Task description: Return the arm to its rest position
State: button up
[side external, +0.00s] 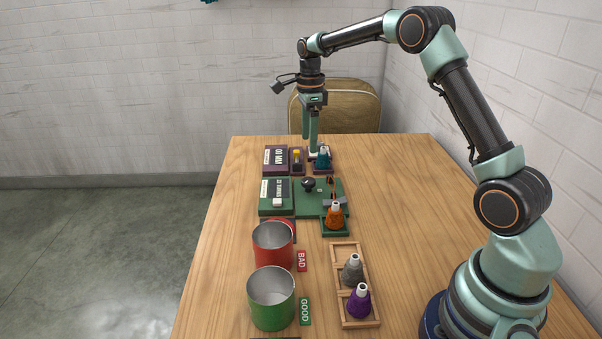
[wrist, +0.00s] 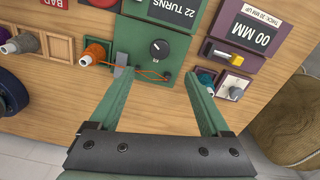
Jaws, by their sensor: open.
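My gripper (side external: 313,146) hangs downward from the raised arm over the far end of the table. In the wrist view its two green fingers (wrist: 157,75) stand well apart with nothing between them. The fingertips are close to the teal skein (side external: 323,158) on its small dark tray; I cannot tell whether they touch it. In the wrist view the right finger partly hides the teal skein (wrist: 206,76). The arm reaches out from its base at the right front of the side view.
A purple gauge (side external: 275,159) reads "00 MM"; a green winder (side external: 276,194) reads "22 TURNS". An orange skein (side external: 335,216) stands beside it. Nearer are a red BAD can (side external: 273,247), a green GOOD can (side external: 271,298) and a wooden rack (side external: 343,250) with grey and purple skeins.

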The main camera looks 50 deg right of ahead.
jog(key=s+a+r+n+t, duration=0.3)
jog(key=s+a+r+n, duration=0.5)
jog(key=r+n, duration=0.25)
jog(key=s+a+f+n+t, duration=0.1)
jog(key=s+a+n, duration=0.5)
jog(key=s+n, duration=0.7)
jog(key=shift+s+n+t, duration=0.35)
jog(key=shift+n+t, duration=0.3)
jog(key=shift+t, duration=0.15)
